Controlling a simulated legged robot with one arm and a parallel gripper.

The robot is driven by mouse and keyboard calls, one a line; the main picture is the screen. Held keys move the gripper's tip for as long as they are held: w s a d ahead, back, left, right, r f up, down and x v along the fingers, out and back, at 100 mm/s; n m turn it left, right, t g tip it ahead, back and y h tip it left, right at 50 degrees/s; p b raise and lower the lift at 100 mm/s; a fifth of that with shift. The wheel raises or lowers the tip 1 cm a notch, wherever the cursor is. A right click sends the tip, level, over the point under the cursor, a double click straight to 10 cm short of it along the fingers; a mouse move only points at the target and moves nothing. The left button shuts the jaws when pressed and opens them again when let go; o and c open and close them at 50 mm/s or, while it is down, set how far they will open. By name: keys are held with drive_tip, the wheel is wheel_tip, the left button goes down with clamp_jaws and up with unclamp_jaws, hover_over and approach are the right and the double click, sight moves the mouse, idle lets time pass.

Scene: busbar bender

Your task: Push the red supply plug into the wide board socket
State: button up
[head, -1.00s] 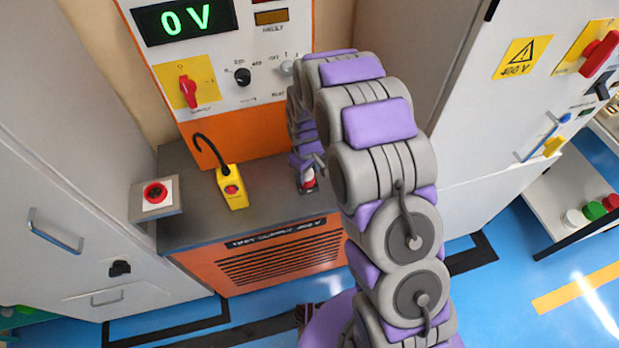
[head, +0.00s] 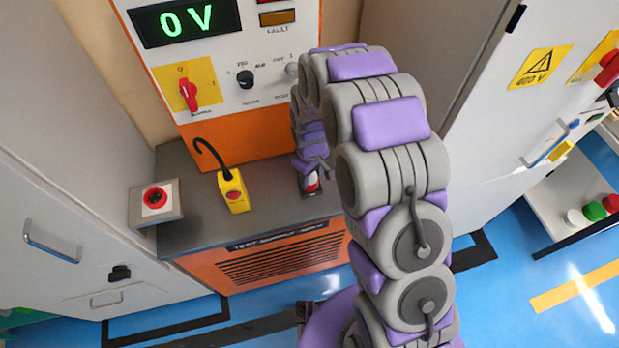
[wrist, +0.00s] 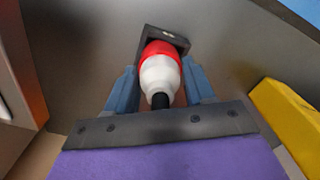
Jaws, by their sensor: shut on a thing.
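The red supply plug (wrist: 160,72) has a red front, a white body and a dark rear end in the wrist view. My gripper (wrist: 160,82) is shut on it, with one blue-grey finger on each side. The plug's red front meets a dark block (wrist: 174,36) on the grey bench top. I cannot tell how deep the front sits in the block, or whether the block is the wide board socket. In the head view the plug (head: 312,183) shows small near the bench's right side, under my gripper (head: 311,172).
A yellow pendant box (head: 233,191) with a red button and black cable lies on the bench (head: 200,222), left of my gripper. An emergency-stop box (head: 156,201) is at the bench's left. The display (head: 186,20) reads 0 V. Cabinets stand on both sides.

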drive_tip(key=shift+s, duration=0.15)
drive_tip(key=shift+r, duration=0.35)
drive_tip(key=shift+r, duration=0.1)
drive_tip(key=shift+w+r, duration=0.1)
drive_tip(key=shift+w, duration=0.1)
drive_tip(key=shift+a+r+p, duration=0.1)
drive_tip(key=shift+r+p, duration=0.2)
drive_tip(key=shift+p, duration=0.05)
drive_tip(key=shift+w+r+p, duration=0.1)
drive_tip(key=shift+r+p, duration=0.25)
drive_tip(key=shift+r, duration=0.7)
